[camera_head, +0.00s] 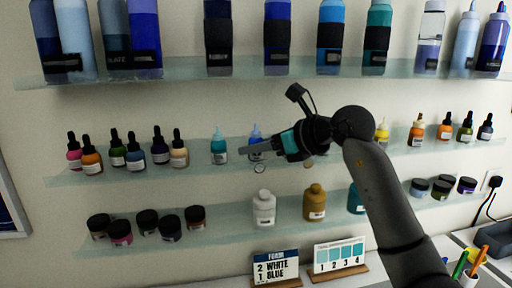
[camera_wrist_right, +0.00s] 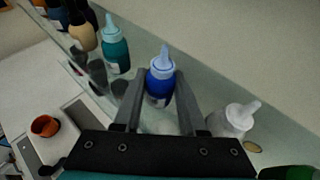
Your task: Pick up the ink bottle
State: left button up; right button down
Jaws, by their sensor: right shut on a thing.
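The ink bottle with blue body and light blue nozzle cap (camera_wrist_right: 160,80) stands between the two fingers of my right gripper (camera_wrist_right: 160,104) in the right wrist view. The gripper is shut on it. In the head view the blue bottle (camera_head: 256,137) shows at the middle glass shelf, partly hidden behind my right gripper (camera_head: 258,150). Whether its base is clear of the shelf I cannot tell. My left gripper is not in view.
A teal bottle (camera_head: 219,148) stands left of it on the middle shelf (camera_head: 205,165). A white-capped bottle (camera_wrist_right: 234,120) is close to the right finger in the wrist view. Dropper bottles line both shelf ends. The upper shelf (camera_head: 190,75) holds large bottles.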

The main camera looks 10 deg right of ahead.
aim_at(257, 133)
jog(key=shift+s+r, duration=0.15)
jog(key=shift+r, duration=0.25)
notch_tip(257, 133, up, 7)
jog(key=shift+f, duration=0.1)
jog(key=s+b, duration=0.4)
jog(key=s, duration=1.5)
jog(key=shift+s+f, duration=0.3)
jog(key=shift+s, duration=0.05)
jog(key=c, duration=1)
grip_release()
jog(key=shift+c, duration=0.2)
grip_shut()
